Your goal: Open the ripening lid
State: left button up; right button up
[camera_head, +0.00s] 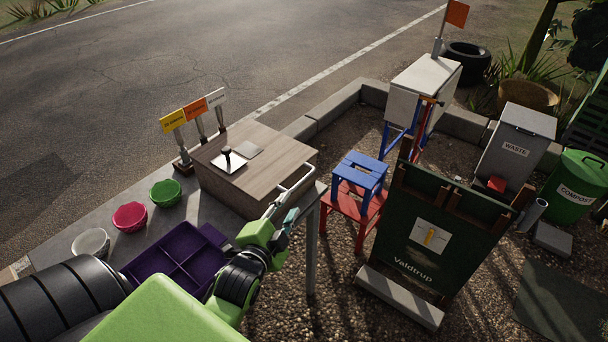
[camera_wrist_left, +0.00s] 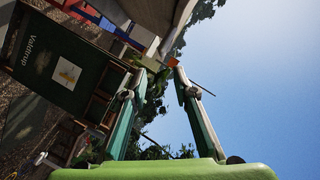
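A wooden box (camera_head: 272,160) stands on the grey table. On its top are a pale square plate with a black knob (camera_head: 228,158) and a second flat greyish square (camera_head: 250,149). A pale metal bar handle (camera_head: 298,178) shows at its near right edge; I cannot tell which of these parts is the ripening lid. The box top looks closed. My left gripper (camera_head: 284,216) is close to the bar; contact is unclear. In the left wrist view my left gripper (camera_wrist_left: 159,72) has its fingers apart with nothing between them. My right gripper is not in view.
A purple divided tray (camera_head: 160,267) and green, red and white bowls lie left of the box. Yellow, orange and white signs (camera_head: 195,110) stand behind it. A blue stool (camera_head: 360,178) on a red one and a green Valdtrup board (camera_head: 445,225) stand to the right.

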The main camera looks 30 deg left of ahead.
aim_at(302, 183)
pick_arm(q)
jog(key=x, duration=0.4)
jog(key=p+x, duration=0.1)
jog(key=x, duration=0.4)
jog(key=p+x, duration=0.1)
jog(key=x, duration=0.3)
jog(key=shift+w+a+r, duration=0.15)
jog(key=shift+w+r, duration=0.05)
jog(key=shift+w, duration=0.2)
grip_shut()
